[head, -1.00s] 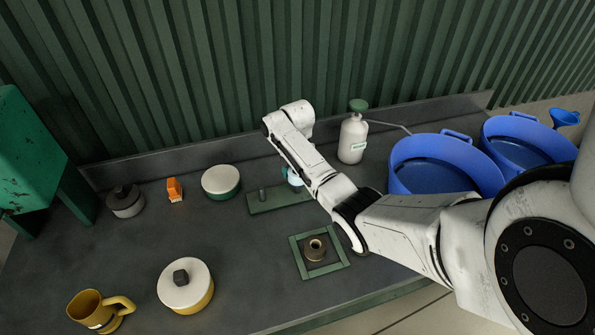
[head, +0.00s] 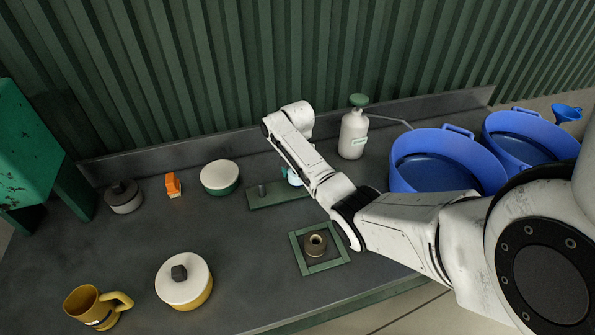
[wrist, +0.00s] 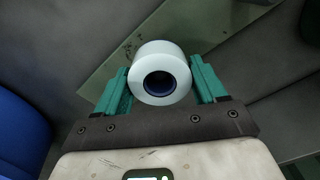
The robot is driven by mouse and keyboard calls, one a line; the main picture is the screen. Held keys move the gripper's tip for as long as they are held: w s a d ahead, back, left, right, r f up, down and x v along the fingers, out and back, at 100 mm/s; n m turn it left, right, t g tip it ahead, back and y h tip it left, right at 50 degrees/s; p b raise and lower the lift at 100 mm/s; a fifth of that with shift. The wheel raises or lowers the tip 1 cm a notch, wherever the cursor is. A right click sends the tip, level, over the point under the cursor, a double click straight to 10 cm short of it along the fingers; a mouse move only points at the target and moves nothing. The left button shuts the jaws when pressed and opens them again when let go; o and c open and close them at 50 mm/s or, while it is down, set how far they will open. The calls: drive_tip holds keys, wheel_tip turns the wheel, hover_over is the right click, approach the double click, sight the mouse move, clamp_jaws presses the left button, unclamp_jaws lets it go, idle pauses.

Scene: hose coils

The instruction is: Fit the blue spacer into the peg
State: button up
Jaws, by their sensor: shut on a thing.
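The spacer (wrist: 163,54) is a very pale blue, almost white ring with a dark blue bore. In the wrist view my gripper (wrist: 160,80) has its teal fingers on either side of it and is shut on it. In the head view the pale spacer and teal fingertips (head: 291,177) show only in part, beside my arm, over the green base plate (head: 285,198). A short grey peg (head: 262,190) stands upright on the plate's left part, left of the spacer. The plate's right end is hidden by my arm. I cannot tell the spacer's height above the plate.
A brass-brown ring (head: 316,243) sits in a green square frame (head: 325,267). A white-and-green tin (head: 220,176), an orange object (head: 173,185) and a grey pot (head: 124,197) stand left. A bottle (head: 354,133) and blue tubs (head: 447,162) stand right.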

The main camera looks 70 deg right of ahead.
drive_tip(key=shift+f+b, duration=1)
drive_tip(key=shift+f, duration=0.55)
drive_tip(key=o, duration=1.3)
drive_tip(key=shift+c, duration=0.2)
wheel_tip(320, 180, up, 11)
drive_tip(key=shift+f, duration=0.1)
